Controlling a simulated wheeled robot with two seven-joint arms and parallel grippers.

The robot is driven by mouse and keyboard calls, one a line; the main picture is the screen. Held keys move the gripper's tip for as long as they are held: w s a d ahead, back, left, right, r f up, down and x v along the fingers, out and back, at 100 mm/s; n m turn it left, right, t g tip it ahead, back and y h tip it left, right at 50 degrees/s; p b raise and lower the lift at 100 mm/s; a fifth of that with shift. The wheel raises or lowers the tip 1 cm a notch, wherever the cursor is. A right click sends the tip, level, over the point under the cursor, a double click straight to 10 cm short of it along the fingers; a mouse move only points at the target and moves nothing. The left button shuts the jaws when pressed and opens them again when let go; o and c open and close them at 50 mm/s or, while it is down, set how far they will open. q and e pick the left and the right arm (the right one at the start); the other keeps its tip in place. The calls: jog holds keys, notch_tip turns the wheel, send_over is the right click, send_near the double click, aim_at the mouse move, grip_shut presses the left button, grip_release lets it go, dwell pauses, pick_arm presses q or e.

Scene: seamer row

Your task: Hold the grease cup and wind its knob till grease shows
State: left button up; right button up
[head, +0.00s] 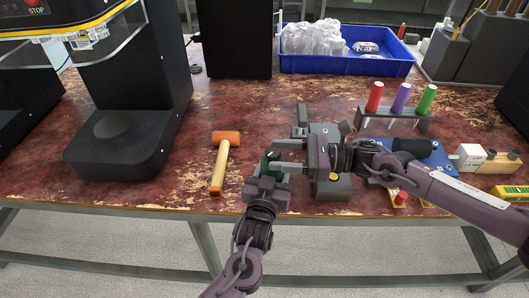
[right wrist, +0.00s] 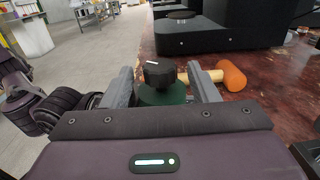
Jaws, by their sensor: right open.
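The grease cup (head: 265,163) has a green body and a black knob. It stands in my left gripper (head: 270,170), above the table's front edge; the fingers partly hide it. My right gripper (head: 288,156) comes in from the right, with its fingers open towards the cup. In the right wrist view the faceted black knob (right wrist: 159,74) and the green body (right wrist: 161,96) show between the open fingers of my right gripper (right wrist: 160,82), with gaps on both sides. The lower part of the cup is hidden there.
A mallet (head: 221,160) with an orange head lies left of my left gripper. A black machine (head: 120,120) stands at the left. A blue bin (head: 345,64) is at the back. A rack (head: 395,121) with red, purple and green handles stands at the right.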

aim_at(266, 151)
jog(key=shift+w+a, duration=0.1)
jog(key=shift+a, duration=2.05)
jog(key=shift+c, duration=0.3)
jog(key=c, duration=0.9)
jog(key=shift+m+t, duration=0.4)
jog(key=shift+t, duration=0.2)
jog(key=shift+m+t, duration=0.6)
jog(key=shift+t, duration=0.3)
jog(key=shift+w+d+m+t+h, duration=0.1)
jog(key=shift+w+m+t+h, duration=0.1)
jog(key=shift+m+t+h, duration=0.95)
jog(key=shift+w+m+t+h, duration=0.25)
jog(key=shift+m+t, duration=0.5)
jog(key=shift+t, duration=0.9)
